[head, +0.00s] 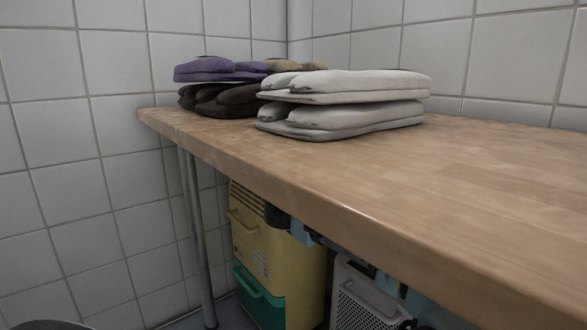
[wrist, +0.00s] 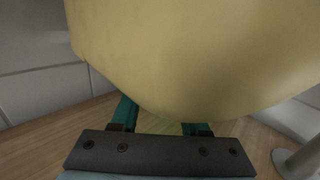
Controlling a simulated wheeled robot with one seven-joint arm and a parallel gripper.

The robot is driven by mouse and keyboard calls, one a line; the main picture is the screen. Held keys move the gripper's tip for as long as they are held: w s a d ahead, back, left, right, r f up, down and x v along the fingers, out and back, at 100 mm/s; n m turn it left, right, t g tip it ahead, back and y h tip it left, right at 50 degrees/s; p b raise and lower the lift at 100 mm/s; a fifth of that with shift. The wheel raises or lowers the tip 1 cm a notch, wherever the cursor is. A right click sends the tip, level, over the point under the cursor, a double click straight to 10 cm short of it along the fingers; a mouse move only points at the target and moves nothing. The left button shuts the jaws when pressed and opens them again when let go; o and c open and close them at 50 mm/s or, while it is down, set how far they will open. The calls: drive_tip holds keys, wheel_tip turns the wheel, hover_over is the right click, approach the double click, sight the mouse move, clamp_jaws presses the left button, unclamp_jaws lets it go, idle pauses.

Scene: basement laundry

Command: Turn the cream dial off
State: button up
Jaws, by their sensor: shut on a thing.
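A yellow appliance (head: 285,265) with a slatted upper part and teal lower part stands under the table. My gripper (head: 278,216) is at its upper right, just below the tabletop edge, and is partly hidden. In the wrist view, my gripper (wrist: 160,126) shows two teal fingers, apart, with a yellowish thing between them. I take this to be the cream dial, but the grip is mostly hidden. A big, smooth, pale yellow surface (wrist: 200,55) with a rounded edge covers the fingertips. I cannot make out the dial's marks or setting.
The wooden tabletop (head: 470,190) overhangs my gripper. Grey-white folded cloths (head: 350,85) and purple folded cloths (head: 205,68) lie on it. A metal leg (head: 195,235) stands left of the appliance. A white perforated box (head: 360,300) stands to its right.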

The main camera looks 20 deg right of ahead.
clamp_jaws()
drive_tip(key=shift+d+n+y, duration=0.1)
drive_tip(key=shift+n+y, duration=0.2)
drive_tip(key=shift+y, duration=0.1)
drive_tip(key=n+t+y+p, duration=0.1)
drive_tip(key=y, duration=0.1)
drive_tip(key=shift+n+y, duration=0.4)
drive_tip(key=n+y, duration=0.1)
drive_tip(key=y, duration=0.1)
drive_tip(key=n+t+y+b, duration=0.1)
drive_tip(key=n+y, duration=0.1)
drive_tip(key=y, duration=0.1)
drive_tip(key=shift+d+f, duration=0.15)
drive_tip(key=n+y+b, duration=0.1)
drive_tip(key=n+y, duration=0.2)
drive_tip(key=y, duration=0.1)
drive_tip(key=shift+g, duration=0.3)
drive_tip(key=shift+r+n+g+y+b, duration=0.15)
drive_tip(key=shift+n+g+y, duration=0.4)
drive_tip(key=shift+n+y, duration=0.55)
drive_tip(key=shift+r+n+g+y+b, duration=0.15)
drive_tip(key=shift+n+g+y, duration=0.45)
drive_tip(key=shift+y, duration=0.9)
